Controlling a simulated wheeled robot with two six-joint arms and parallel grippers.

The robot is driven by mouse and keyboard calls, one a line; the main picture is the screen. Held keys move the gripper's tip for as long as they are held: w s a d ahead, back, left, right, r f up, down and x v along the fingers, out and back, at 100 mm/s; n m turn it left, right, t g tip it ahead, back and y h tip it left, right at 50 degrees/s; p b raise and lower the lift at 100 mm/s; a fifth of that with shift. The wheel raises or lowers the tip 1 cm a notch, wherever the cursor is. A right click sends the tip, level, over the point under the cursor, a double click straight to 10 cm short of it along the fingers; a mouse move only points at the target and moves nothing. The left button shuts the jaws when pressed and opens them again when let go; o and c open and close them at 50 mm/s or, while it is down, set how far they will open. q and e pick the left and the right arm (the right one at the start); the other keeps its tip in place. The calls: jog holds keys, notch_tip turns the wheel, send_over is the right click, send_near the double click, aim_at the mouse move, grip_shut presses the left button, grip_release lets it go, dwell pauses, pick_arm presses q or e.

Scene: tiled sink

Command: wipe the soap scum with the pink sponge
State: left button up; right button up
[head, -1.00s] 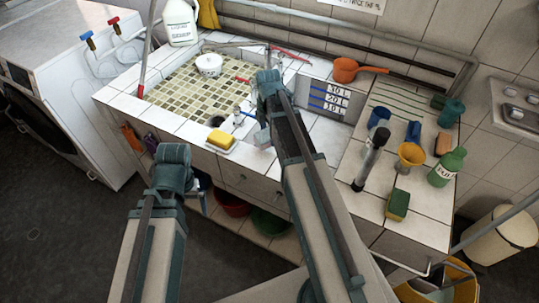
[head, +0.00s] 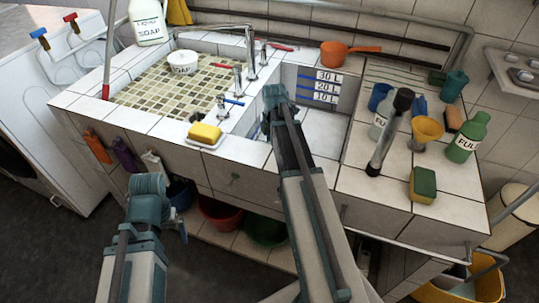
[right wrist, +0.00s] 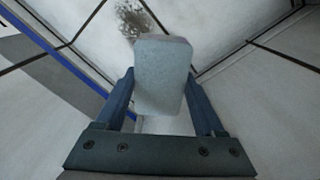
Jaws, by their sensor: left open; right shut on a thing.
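In the right wrist view my right gripper (right wrist: 162,108) is shut on a pale grey block (right wrist: 162,75), sponge-like in shape; no pink shows on it. A dark speckled patch (right wrist: 133,18), perhaps the soap scum, lies on the pale surface just beyond the block; I cannot tell whether they touch. In the head view my right arm reaches over the right basin (head: 328,138), and its forearm hides the right gripper and block. My left gripper (head: 179,225) is open and empty, low in front of the sink. I see no clearly pink sponge.
A yellow sponge (head: 205,132) lies on a white dish at the sink's front edge. Taps (head: 251,55) stand between the basins. The right counter holds a green-yellow sponge (head: 423,183), a black-topped cylinder (head: 388,138), a yellow funnel (head: 427,130) and a green bottle (head: 467,140).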

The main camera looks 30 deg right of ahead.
jog(key=shift+f, duration=0.25)
notch_tip(320, 180, down, 6)
jog(key=b, duration=0.6)
jog(key=shift+f+b, duration=1)
jog(key=shift+b, duration=0.1)
dwell(0.6)
jog(key=shift+w, duration=0.15)
jog(key=shift+w+d+r, duration=0.15)
jog(key=shift+w+d, duration=1)
jog(key=shift+d, duration=0.2)
jog(key=shift+d, duration=0.1)
